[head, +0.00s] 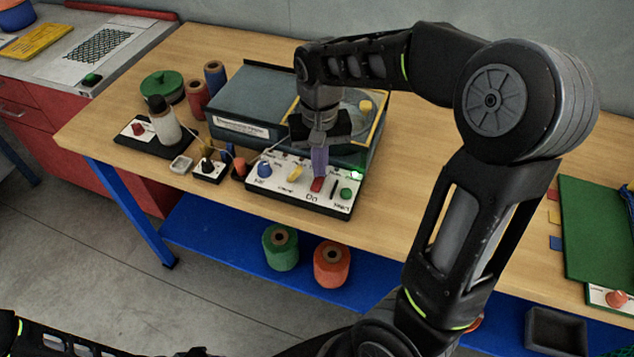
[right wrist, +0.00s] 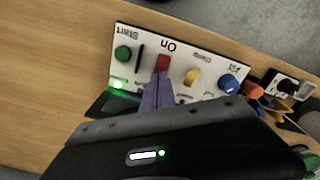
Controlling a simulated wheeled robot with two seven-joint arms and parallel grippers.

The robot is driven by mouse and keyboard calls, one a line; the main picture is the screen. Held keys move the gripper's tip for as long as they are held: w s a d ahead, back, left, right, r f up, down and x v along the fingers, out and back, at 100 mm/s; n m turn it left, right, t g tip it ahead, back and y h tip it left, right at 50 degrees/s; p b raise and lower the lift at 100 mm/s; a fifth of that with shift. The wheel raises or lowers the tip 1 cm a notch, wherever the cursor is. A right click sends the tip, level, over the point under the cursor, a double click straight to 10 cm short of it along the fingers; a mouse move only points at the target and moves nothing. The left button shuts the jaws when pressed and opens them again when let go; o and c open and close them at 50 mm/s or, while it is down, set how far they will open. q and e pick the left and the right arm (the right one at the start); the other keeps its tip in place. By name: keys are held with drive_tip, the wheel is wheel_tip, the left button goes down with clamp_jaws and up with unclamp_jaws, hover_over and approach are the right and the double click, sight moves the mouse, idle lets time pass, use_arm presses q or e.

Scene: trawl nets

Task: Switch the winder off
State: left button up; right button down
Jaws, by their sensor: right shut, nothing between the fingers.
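The winder (head: 240,103) is a grey-blue box on the wooden table, with a white control panel (head: 266,190) along its front. The panel carries a blue knob (head: 264,170), a yellow knob (head: 296,172), a red switch (head: 317,185) marked "On" and a green button (head: 345,194). A small green light (head: 356,174) glows at the panel's right end. My right gripper (head: 319,172) points down at the red switch, its purple fingers shut and empty. In the right wrist view the fingertips (right wrist: 157,78) reach the red switch (right wrist: 162,63); I cannot tell whether they touch. My left gripper is out of view.
A green board (head: 598,230) lies at the right.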

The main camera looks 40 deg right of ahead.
drive_tip(key=shift+f+b, duration=0.65)
drive_tip(key=shift+f, duration=0.25)
idle(0.3)
drive_tip(key=shift+r, duration=0.15)
wheel_tip(320, 180, up, 7)
drive_tip(key=p, duration=0.6)
idle(0.5)
